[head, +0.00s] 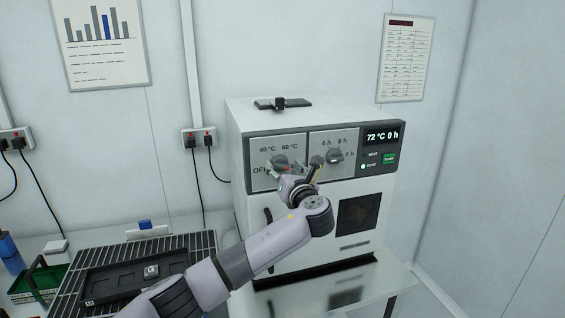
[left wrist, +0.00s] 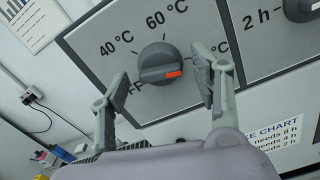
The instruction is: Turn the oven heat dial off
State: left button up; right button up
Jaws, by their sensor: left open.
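The grey oven heat dial (left wrist: 155,62) sits on the panel of the white oven (head: 260,118). Its red mark is at the right end of the grip bar, facing right towards a partly hidden "°C" label. The left finger partly covers the "OFF" label. My left gripper (left wrist: 161,66) is open, with one finger on each side of the dial; I cannot tell whether either touches it. In the head view my left gripper (head: 295,169) is in front of the panel and partly hides the dial (head: 281,160). The right gripper is not in view.
A second dial (head: 335,157), for hours, is to the right. The display (head: 381,136) reads 72 °C 0 h, above a green button (head: 389,158). A black handle (head: 283,103) lies on the oven top. A wire rack (head: 195,243) with a dark tray stands at the left.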

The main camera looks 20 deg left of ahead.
pick_arm(q)
jog(key=shift+w+a, duration=0.4)
jog(key=shift+w, duration=0.15)
jog(key=shift+c, duration=0.8)
jog(key=c, duration=1)
